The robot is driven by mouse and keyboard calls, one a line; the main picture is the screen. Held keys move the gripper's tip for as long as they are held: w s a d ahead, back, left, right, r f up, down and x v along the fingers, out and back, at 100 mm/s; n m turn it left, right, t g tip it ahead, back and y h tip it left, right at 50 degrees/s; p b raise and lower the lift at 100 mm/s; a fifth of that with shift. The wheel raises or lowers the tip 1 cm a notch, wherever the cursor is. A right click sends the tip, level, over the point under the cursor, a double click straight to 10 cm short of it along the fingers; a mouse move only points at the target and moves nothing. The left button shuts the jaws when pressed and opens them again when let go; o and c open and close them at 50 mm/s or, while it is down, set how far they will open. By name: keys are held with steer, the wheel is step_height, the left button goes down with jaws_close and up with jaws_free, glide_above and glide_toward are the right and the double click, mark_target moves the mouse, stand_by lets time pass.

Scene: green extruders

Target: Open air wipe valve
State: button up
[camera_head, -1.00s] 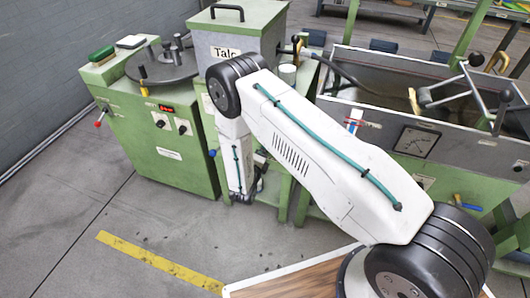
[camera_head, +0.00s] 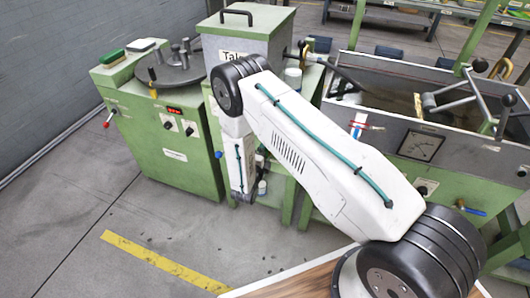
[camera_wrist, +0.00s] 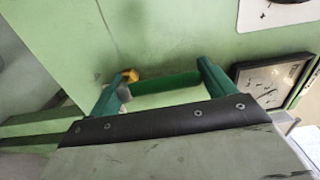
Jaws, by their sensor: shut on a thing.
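My gripper (camera_wrist: 165,84) shows in the wrist view with its two dark-green fingers spread and a green part between them. A yellow-tipped piece (camera_wrist: 130,76) sits at the left finger. In the head view my gripper is hidden at the end of my white arm, low beside the green bench. No part is clearly the air wipe valve. A small valve with red and blue parts (camera_head: 358,125) is on the tank front, and a blue lever (camera_head: 472,211) is lower right.
Floor is clear around a yellow line (camera_head: 160,262).

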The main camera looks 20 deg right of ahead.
steer(key=o, duration=1.3)
steer(key=shift+s, duration=0.1)
steer(key=v, duration=0.7)
steer(key=shift+s+a, duration=0.2)
steer(key=shift+s, duration=0.1)
